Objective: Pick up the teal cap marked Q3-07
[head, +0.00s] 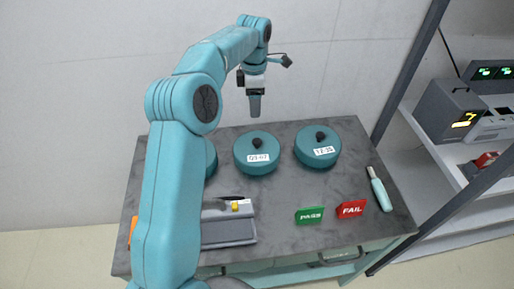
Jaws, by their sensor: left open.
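The teal cap (257,158) with a white label that seems to read Q3-07 is a round, lid-like piece with a dark knob on top. It sits on the grey cart top (280,215), at the middle back. My left gripper (255,108) points down above and slightly behind this cap, clear of its knob. It is open, with nothing seen between its fingers. My right gripper is not in view.
Another teal cap (318,151) stands to the right; a third (210,157) is partly hidden by my left arm. A grey tray (228,232), green PASS sign (310,216), red FAIL sign (351,209) and teal-handled tool (381,194) lie nearer. A shelf (470,170) stands right.

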